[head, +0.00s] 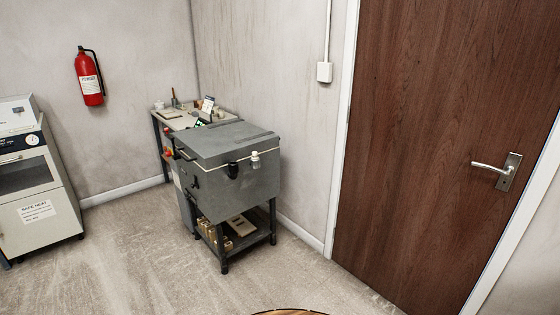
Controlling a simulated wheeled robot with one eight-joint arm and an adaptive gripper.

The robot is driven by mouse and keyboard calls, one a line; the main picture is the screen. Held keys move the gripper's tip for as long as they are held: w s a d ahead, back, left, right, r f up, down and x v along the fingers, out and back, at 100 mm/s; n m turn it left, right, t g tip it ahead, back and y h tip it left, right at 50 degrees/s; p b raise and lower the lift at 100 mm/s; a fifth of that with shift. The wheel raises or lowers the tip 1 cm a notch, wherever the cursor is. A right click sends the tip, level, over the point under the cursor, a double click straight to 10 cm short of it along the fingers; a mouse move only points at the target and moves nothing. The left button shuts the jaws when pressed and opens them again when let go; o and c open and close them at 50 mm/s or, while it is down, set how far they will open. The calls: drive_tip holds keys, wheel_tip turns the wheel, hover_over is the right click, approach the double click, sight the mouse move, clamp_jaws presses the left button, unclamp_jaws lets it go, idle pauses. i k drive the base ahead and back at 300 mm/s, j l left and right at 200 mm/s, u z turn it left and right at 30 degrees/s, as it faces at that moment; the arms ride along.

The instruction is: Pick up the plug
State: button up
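I cannot clearly make out the plug. A small white piece (255,160) at the front of the grey box-shaped unit (215,182) could be it, but it is too small to tell. A small black piece (232,170) sits just left of it on the same face. The grey unit has a closed lid and stands on a dark legged frame with a lower shelf. My gripper is not in view.
A small table (163,118) with several small items stands behind the unit. A white cabinet (34,190) is at the left. A brown door (435,130) is at the right. The floor (130,260) in front is clear. A brown rounded edge (290,312) shows at the bottom.

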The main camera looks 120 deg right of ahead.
sight(254, 153)
drive_tip(key=z, duration=3.9)
